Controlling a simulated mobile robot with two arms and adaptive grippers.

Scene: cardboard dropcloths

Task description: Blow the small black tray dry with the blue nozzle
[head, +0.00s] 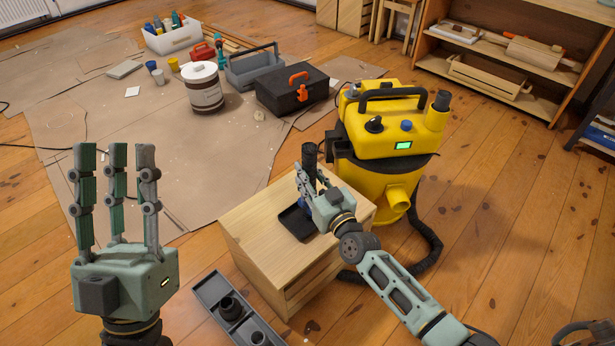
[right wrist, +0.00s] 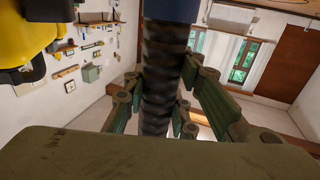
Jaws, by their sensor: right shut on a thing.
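The small black tray (head: 296,223) lies on top of a light wooden cabinet (head: 250,222). My right gripper (head: 310,185) is shut on the blue nozzle (head: 303,203) and its black hose, just above the tray's back right part. The fingers hide much of the nozzle. In the right wrist view the black ribbed hose (right wrist: 160,85) runs between the fingers, with a dark blue part (right wrist: 170,8) at the top edge. My left gripper (head: 115,165) is open and empty, fingers pointing up, apart from the cabinet.
A yellow vacuum (head: 385,150) with a lit green display stands behind the cabinet, its hose on the floor at right. A grey tray with black fittings (head: 208,290) lies in front. A black toolbox (head: 290,97), a bucket (head: 203,98) and crates stand on cardboard. Open floor lies at right.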

